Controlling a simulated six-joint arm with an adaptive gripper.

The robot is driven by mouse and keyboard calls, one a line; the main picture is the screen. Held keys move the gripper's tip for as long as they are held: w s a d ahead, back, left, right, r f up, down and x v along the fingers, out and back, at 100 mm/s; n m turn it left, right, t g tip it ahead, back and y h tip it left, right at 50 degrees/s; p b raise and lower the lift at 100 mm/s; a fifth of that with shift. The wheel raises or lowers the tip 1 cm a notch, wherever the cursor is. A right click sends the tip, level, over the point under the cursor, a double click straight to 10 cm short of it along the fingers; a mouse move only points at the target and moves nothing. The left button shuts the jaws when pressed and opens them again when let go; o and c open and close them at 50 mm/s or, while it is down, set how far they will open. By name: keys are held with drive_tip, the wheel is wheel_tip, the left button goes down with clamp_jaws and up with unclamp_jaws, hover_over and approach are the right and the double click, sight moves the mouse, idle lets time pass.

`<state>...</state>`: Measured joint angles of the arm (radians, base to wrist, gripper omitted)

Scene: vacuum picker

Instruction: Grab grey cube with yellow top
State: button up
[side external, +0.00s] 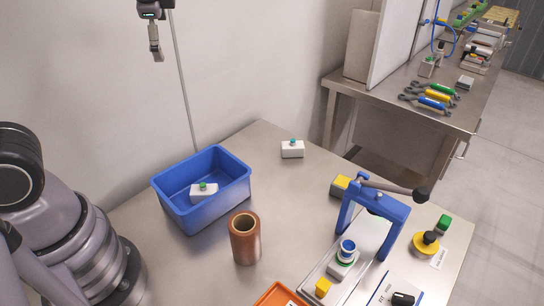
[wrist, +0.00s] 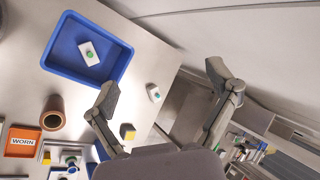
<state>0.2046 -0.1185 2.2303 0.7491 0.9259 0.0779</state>
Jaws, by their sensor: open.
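A dark grey cube with a yellow top (side external: 340,185) stands on the steel table, just left of the blue press frame, which partly covers it in the side view. In the wrist view the cube (wrist: 128,132) lies near my left finger. My gripper (side external: 156,48) is high above the back left of the table, far from the cube. In the wrist view my gripper (wrist: 164,85) has its two fingers wide apart with nothing held between them.
A blue bin (side external: 203,217) holds a white block with a green knob. A white block with a teal knob (side external: 292,150) stands behind. A copper-brown cylinder (side external: 245,245), an orange tray (side external: 278,296) and the blue press (side external: 385,208) with its long lever occupy the front. The table's middle is clear.

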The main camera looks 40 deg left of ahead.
drive_tip(key=w+d+f+m+t+y, duration=0.1)
drive_tip(key=w+f+m, duration=0.15)
drive_tip(key=w, duration=0.25)
drive_tip(key=w+d+f+m+y, duration=0.1)
drive_tip(key=w+d+m, duration=0.15)
drive_tip(key=w, duration=0.25)
drive_tip(key=m+t+h, duration=0.6)
drive_tip(key=m+t, duration=0.2)
drive_tip(key=m, duration=1.3)
hover_over(343, 182)
drive_tip(key=s, duration=0.2)
wheel_tip(343, 182, down, 26)
drive_tip(key=shift+f, duration=0.25)
drive_tip(key=f, duration=0.6)
drive_tip(key=shift+s+d, duration=0.15)
drive_tip(key=shift+d, duration=0.05)
drive_tip(key=shift+f, duration=0.65)
drive_tip(key=x, duration=0.5)
drive_tip(key=shift+c, duration=0.4)
